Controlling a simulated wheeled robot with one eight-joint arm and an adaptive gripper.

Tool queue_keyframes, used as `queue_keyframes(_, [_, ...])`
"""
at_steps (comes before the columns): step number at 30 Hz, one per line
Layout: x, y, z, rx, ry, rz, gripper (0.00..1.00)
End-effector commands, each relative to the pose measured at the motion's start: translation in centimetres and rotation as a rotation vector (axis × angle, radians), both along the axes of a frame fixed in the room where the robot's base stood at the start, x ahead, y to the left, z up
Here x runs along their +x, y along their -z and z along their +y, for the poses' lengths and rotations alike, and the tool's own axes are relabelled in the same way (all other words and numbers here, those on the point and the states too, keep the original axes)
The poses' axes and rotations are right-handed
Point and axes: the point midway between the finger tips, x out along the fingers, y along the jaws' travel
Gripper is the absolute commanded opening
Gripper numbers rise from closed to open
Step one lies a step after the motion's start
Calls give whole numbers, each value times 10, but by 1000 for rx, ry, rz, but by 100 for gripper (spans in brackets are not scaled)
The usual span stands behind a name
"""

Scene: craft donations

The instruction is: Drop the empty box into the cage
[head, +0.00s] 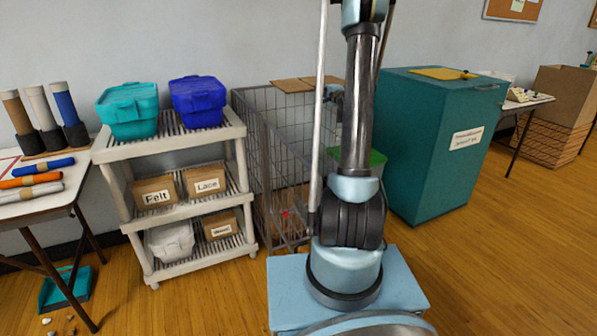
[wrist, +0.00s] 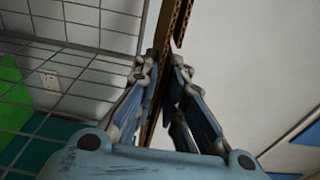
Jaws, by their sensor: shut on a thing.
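The wire cage (head: 268,140) stands against the wall behind my arm, right of the shelf unit. In the wrist view my gripper (wrist: 164,66) is shut on a thin brown cardboard edge of the box (wrist: 165,28), seen nearly edge-on between the fingers. Most of the box is out of that view. Wire mesh (wrist: 85,22) shows to the left of the fingers. In the head view, flat brown cardboard (head: 293,85) shows at the cage's top; I cannot tell whether it is part of the held box.
A white shelf unit (head: 173,145) with bins and labelled boxes stands left of the cage. A table (head: 35,205) is at far left. Wooden floor (head: 480,265) is open at right.

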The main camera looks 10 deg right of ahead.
Motion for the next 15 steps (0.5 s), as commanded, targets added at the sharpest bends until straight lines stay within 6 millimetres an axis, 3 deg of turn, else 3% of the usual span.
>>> queue_keyframes(6, [0, 19, 0, 0, 0, 0, 0])
queue_keyframes(15, [0, 26, -1, 0, 1, 0, 0])
